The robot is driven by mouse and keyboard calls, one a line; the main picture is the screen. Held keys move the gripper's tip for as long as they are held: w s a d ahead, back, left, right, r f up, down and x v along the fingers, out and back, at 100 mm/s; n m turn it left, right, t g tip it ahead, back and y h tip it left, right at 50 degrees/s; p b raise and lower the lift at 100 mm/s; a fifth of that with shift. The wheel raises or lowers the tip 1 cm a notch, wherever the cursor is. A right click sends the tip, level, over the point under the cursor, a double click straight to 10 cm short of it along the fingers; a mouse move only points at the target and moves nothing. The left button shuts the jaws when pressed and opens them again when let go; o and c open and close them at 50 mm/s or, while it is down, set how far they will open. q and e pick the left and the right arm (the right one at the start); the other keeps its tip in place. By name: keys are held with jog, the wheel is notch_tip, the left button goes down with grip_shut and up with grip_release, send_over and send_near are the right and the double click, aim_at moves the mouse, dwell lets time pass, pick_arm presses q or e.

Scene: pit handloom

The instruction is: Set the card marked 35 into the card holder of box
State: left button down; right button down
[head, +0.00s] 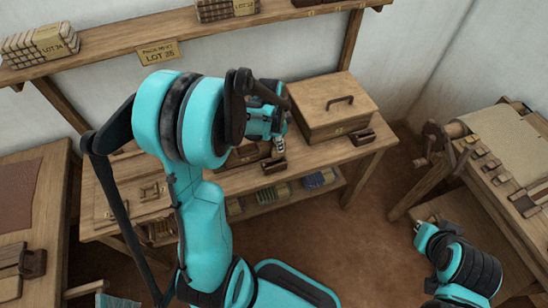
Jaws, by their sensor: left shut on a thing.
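My left gripper (278,138) is over the back bench, just left of the wooden box. It is shut on a small pale piece (280,146), which looks like the card; its marking is too small to read. The wooden box (318,124) stands on the bench with its lid down and a dark handle on top. Its card holder cannot be made out clearly. My right arm is at the lower right over the floor, and its gripper (424,236) is too unclear to tell open from shut.
The back bench (227,187) carries dark wooden pieces (362,137) near its front edge and has a lower shelf of coloured bundles. A wall shelf (110,63) holds marked bundles and a LOT 35 sign (157,52). The loom (490,165) stands right; open floor lies between.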

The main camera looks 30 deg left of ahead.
aim_at(274, 159)
pick_arm(q)
jog(key=shift+s+a+f, duration=0.45)
jog(key=shift+s+f, duration=0.05)
jog(key=shift+s, duration=0.2)
jog(key=shift+f+b, duration=1)
jog(key=shift+f, duration=1)
jog(key=shift+f, duration=0.1)
jog(key=c, duration=2.1)
grip_release()
jog(key=shift+f, duration=0.15)
jog(key=o, duration=0.4)
jog(key=shift+r, duration=0.2)
